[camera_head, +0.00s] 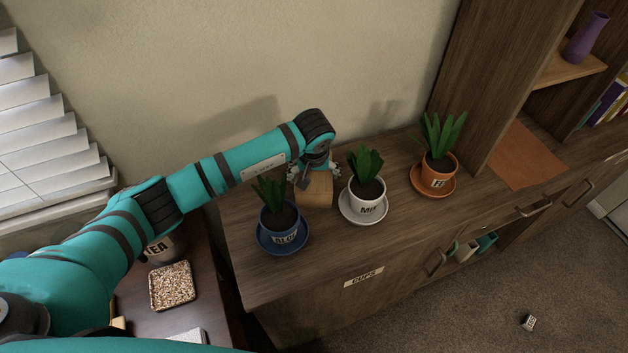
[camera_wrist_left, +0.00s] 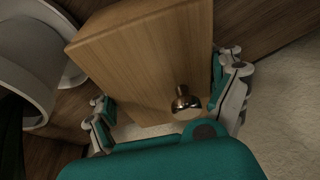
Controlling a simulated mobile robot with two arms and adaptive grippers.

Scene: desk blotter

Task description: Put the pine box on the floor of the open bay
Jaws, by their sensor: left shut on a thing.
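The pine box (camera_head: 314,191) is a light wooden block on the brown cabinet top, between a blue pot and a white pot. My left gripper (camera_head: 314,173) comes down over it from behind and is shut on it. In the left wrist view the box (camera_wrist_left: 150,55) lies between the two fingers of the left gripper (camera_wrist_left: 168,100). A shiny round knob (camera_wrist_left: 186,104) is on its face. Whether the box touches the cabinet top is unclear. An open bay (camera_head: 525,157) with an orange-brown floor is at the right, beside a tall wooden upright. My right gripper is not in view.
Potted plants stand on saucers: blue (camera_head: 281,222), white (camera_head: 366,205) and orange (camera_head: 436,177). The blue and white ones are close to the box. A purple vase (camera_head: 586,38) stands on a shelf above the bay. A seed tray (camera_head: 172,286) is at lower left.

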